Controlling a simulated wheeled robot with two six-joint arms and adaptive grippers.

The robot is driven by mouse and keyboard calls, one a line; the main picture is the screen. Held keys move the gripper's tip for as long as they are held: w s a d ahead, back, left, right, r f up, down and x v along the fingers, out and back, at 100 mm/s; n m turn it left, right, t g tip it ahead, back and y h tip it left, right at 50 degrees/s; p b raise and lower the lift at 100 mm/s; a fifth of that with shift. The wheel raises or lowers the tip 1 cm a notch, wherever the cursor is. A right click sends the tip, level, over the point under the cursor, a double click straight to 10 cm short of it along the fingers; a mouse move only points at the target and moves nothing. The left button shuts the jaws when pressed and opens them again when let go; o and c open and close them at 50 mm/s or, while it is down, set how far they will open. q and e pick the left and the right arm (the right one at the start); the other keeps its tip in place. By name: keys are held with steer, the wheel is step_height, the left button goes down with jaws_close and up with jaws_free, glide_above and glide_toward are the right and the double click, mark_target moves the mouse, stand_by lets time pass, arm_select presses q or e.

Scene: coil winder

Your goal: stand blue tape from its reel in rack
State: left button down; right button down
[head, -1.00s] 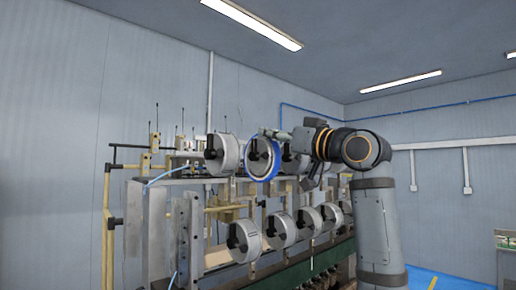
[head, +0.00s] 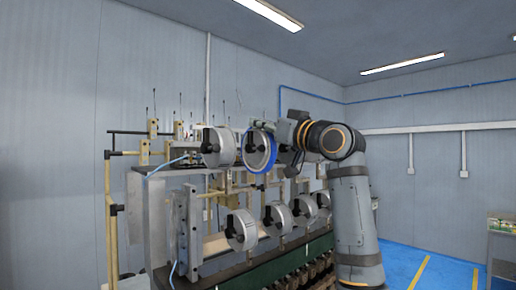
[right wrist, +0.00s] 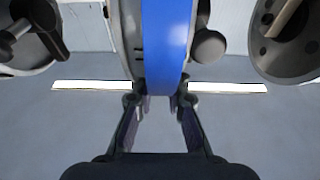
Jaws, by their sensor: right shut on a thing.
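The blue tape (head: 273,152) is a blue ring at the second upper reel (head: 254,150) of the winding machine, in the middle of the head view. In the right wrist view the tape (right wrist: 167,40) is a broad blue band close ahead, with grey reel parts beside it. My right gripper (head: 263,127) reaches in from the right at the top of the ring. Its fingers (right wrist: 160,103) lie on either side of the tape's edge and are shut on it. My left gripper is out of view. I cannot make out a rack for the tape.
Another upper reel (head: 217,147) stands close left of the tape. Several lower reels (head: 241,230) run along the machine below. A grey cabinet (head: 502,255) with small items on top stands at the far right. Blue floor (head: 425,268) between the machine and cabinet is clear.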

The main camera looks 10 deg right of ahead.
steer(key=shift+s+a, duration=0.25)
steer(key=shift+a, duration=0.1)
stand_by(0.7)
steer(key=c, duration=1.7)
jaws_free()
steer(key=shift+w, duration=0.1)
steer(key=shift+f, duration=0.2)
jaws_close()
